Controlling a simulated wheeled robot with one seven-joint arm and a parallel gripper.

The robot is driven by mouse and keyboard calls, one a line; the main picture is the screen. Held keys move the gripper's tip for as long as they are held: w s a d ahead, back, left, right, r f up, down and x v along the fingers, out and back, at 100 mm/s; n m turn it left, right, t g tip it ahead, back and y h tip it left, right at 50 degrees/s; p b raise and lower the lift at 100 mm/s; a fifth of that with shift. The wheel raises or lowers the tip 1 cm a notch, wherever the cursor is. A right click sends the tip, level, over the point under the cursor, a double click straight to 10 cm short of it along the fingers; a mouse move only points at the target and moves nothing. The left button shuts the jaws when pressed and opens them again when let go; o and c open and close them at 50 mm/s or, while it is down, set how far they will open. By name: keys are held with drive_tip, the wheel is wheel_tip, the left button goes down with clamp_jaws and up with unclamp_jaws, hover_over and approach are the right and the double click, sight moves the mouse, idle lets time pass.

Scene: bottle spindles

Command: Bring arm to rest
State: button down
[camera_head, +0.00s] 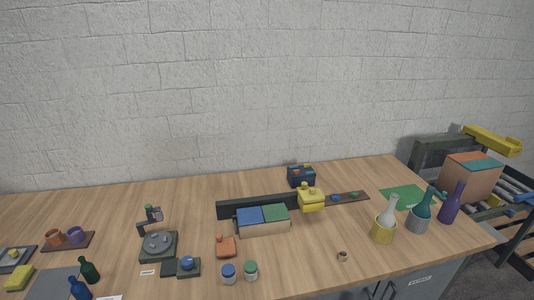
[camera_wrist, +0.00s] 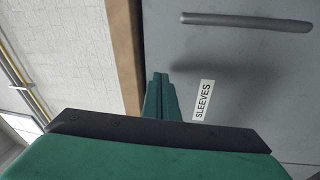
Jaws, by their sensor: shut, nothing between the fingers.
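My gripper (camera_wrist: 158,82) shows in the wrist view, its green fingers together and nothing held between them. It is in front of a grey cabinet front (camera_wrist: 235,75) with a label reading SLEEVES (camera_wrist: 203,100) to the right of the fingers. The fingers are apart from the label in the picture; how far they are from the cabinet I cannot tell. The head view does not show my gripper or arm.
A grey handle (camera_wrist: 246,22) juts from the cabinet. The wooden tabletop (camera_head: 310,250) carries a yellow cup with a bottle (camera_head: 383,230), a teal bottle (camera_head: 423,212), a purple bottle (camera_head: 450,205), bins and jars. A roller conveyor (camera_head: 508,195) with a box (camera_head: 470,178) stands at right.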

drive_tip(key=w+a+m+t+h, duration=0.15)
drive_tip(key=a+m, duration=0.35)
drive_tip(key=a, duration=1.1)
drive_tip(key=s+a+r+m+h, duration=0.1)
drive_tip(key=s+a+m+h, duration=0.2)
drive_tip(key=a, duration=0.4)
drive_tip(key=s+a+r+m+h, duration=0.1)
drive_tip(key=s+a+m, duration=0.2)
drive_tip(key=s+a, duration=0.35)
drive_tip(key=s+a+r+m+g+h, duration=0.1)
drive_tip(key=s+a+r+m, duration=0.15)
drive_tip(key=s, duration=0.45)
drive_tip(key=s+a+r+m+g+h, duration=0.1)
drive_tip(key=s+a+m, duration=0.25)
drive_tip(key=s, duration=0.45)
drive_tip(key=s+a+r+m+g+y, duration=0.1)
drive_tip(key=s+r+m+g+y, duration=0.1)
drive_tip(key=s+r, duration=0.8)
drive_tip(key=s+g, duration=0.1)
drive_tip(key=s, duration=0.3)
drive_tip(key=shift+s+a+r+y, duration=0.15)
drive_tip(key=shift+s+r+y, duration=0.05)
drive_tip(key=shift+r+y, duration=0.2)
